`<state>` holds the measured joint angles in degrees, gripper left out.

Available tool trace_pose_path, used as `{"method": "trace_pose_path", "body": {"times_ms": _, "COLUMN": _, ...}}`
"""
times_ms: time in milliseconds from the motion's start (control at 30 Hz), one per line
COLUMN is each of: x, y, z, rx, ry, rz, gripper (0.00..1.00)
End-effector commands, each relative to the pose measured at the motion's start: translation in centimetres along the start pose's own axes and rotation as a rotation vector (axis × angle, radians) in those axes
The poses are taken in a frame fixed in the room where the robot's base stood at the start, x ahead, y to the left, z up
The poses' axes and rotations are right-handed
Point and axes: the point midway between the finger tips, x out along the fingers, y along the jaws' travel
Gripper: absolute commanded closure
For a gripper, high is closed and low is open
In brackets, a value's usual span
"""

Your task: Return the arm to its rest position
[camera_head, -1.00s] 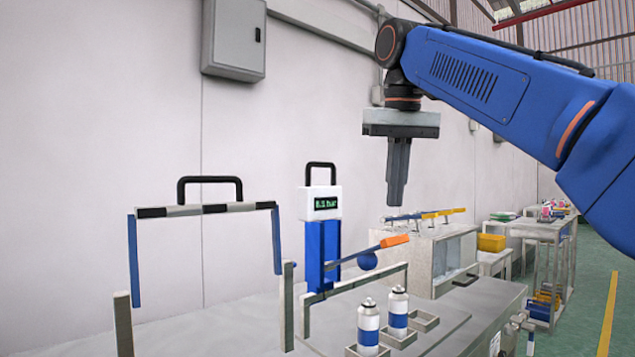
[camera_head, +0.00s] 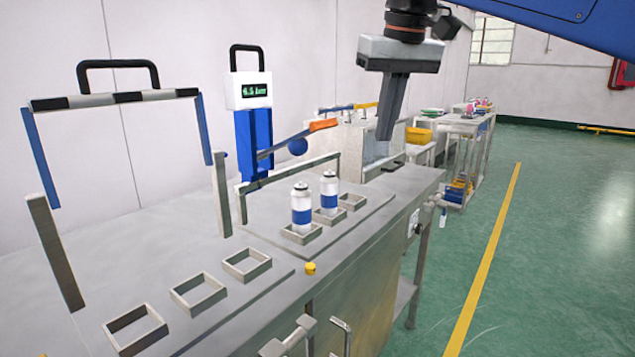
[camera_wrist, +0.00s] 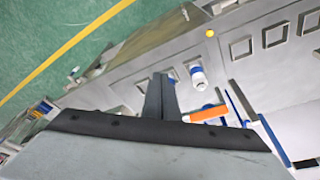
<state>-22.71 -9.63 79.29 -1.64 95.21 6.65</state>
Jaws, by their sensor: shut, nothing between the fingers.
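My gripper (camera_head: 391,108) hangs pointing down above the back part of the bench, over the right side of the grey box. Its fingers are together with nothing between them. It also shows in the wrist view (camera_wrist: 160,98), above the bench with the cans and the orange handle beyond it. My blue arm reaches in from the upper right. Two white and blue aerosol cans stand upright in square holders: the near can (camera_head: 302,208) and the far can (camera_head: 329,190). A can (camera_wrist: 196,76) also shows in the wrist view.
A blue crimping press (camera_head: 253,140) with a display and orange-tipped lever (camera_head: 322,125) stands at the back. A striped gate frame (camera_head: 115,98) is at left. Empty square holders (camera_head: 198,292) and a yellow button (camera_head: 310,268) are in front. Green floor lies open at right.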

Motion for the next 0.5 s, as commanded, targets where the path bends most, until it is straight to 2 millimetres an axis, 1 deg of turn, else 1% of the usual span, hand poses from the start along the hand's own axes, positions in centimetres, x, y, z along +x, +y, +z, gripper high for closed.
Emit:
{"method": "trace_pose_path", "body": {"times_ms": 33, "x": 1.0, "y": 1.2, "z": 1.6, "rx": 0.016, "ry": 0.006, "rz": 0.004, "gripper": 1.00}}
{"method": "trace_pose_path", "body": {"times_ms": 167, "x": 4.2, "y": 3.6, "z": 5.3, "rx": 0.051, "ry": 0.027, "rz": 0.013, "gripper": 1.00}}
{"method": "trace_pose_path", "body": {"times_ms": 200, "x": 5.3, "y": 4.3, "z": 6.6, "rx": 0.062, "ry": 0.033, "rz": 0.016, "gripper": 1.00}}
{"method": "trace_pose_path", "body": {"times_ms": 267, "x": 6.9, "y": 5.3, "z": 8.4, "rx": 0.077, "ry": 0.044, "rz": 0.021, "gripper": 1.00}}
{"method": "trace_pose_path", "body": {"times_ms": 300, "x": 8.1, "y": 5.9, "z": 9.8, "rx": 0.088, "ry": 0.050, "rz": 0.025, "gripper": 1.00}}
{"method": "trace_pose_path", "body": {"times_ms": 367, "x": 9.9, "y": 6.8, "z": 11.8, "rx": 0.105, "ry": 0.059, "rz": 0.030, "gripper": 1.00}}
{"method": "trace_pose_path", "body": {"times_ms": 400, "x": 11.1, "y": 7.3, "z": 13.2, "rx": 0.115, "ry": 0.066, "rz": 0.034, "gripper": 1.00}}
{"method": "trace_pose_path", "body": {"times_ms": 467, "x": 13.1, "y": 8.0, "z": 15.3, "rx": 0.131, "ry": 0.075, "rz": 0.040, "gripper": 1.00}}
{"method": "trace_pose_path", "body": {"times_ms": 500, "x": 14.4, "y": 8.5, "z": 16.8, "rx": 0.142, "ry": 0.082, "rz": 0.044, "gripper": 1.00}}
